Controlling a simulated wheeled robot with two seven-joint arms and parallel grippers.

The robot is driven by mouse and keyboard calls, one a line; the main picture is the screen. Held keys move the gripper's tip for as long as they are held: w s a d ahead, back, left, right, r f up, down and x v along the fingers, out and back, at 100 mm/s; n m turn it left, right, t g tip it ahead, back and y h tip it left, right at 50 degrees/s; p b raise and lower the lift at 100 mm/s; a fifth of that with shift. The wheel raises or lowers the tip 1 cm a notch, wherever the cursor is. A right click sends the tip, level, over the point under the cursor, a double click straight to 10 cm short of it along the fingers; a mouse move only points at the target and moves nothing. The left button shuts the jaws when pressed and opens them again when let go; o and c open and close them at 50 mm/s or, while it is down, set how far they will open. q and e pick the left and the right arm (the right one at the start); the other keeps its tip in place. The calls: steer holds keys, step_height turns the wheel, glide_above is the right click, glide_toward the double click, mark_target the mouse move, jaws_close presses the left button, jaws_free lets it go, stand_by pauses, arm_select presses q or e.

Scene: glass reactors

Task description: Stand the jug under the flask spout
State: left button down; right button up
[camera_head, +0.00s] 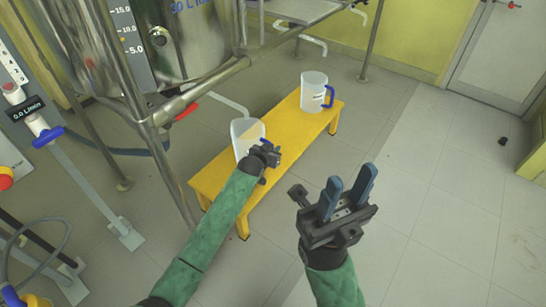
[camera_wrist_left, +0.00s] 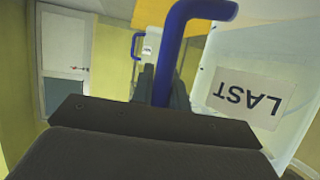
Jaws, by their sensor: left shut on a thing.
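A clear jug (camera_head: 243,131) with a blue handle is at the near half of the yellow bench (camera_head: 215,176). My left gripper (camera_head: 266,150) is shut on its blue handle. The left wrist view shows the handle (camera_wrist_left: 175,45) between the fingers and the jug's label (camera_wrist_left: 252,98) reading "LAST". The jug looks about upright; whether its base touches the bench is hidden. A pale spout (camera_head: 231,104) comes down from the big flask (camera_head: 190,45) and ends close above the jug's rim. My right gripper (camera_head: 346,192) is open and empty, right of the bench.
A second jug (camera_head: 312,95) with a blue handle stands on the bench's far end, below another pale spout (camera_head: 313,41). Metal frame legs (camera_head: 150,130) and a red-handled valve (camera_head: 187,111) stand left of the bench.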

arm_select(q)
step_height(320, 180, down, 3)
steer(key=shift+f+b, duration=0.2)
steer(key=shift+b, duration=0.4)
steer(key=c, duration=1.4)
jaws_free()
steer(key=shift+f, duration=0.1)
steer(key=shift+o, duration=0.2)
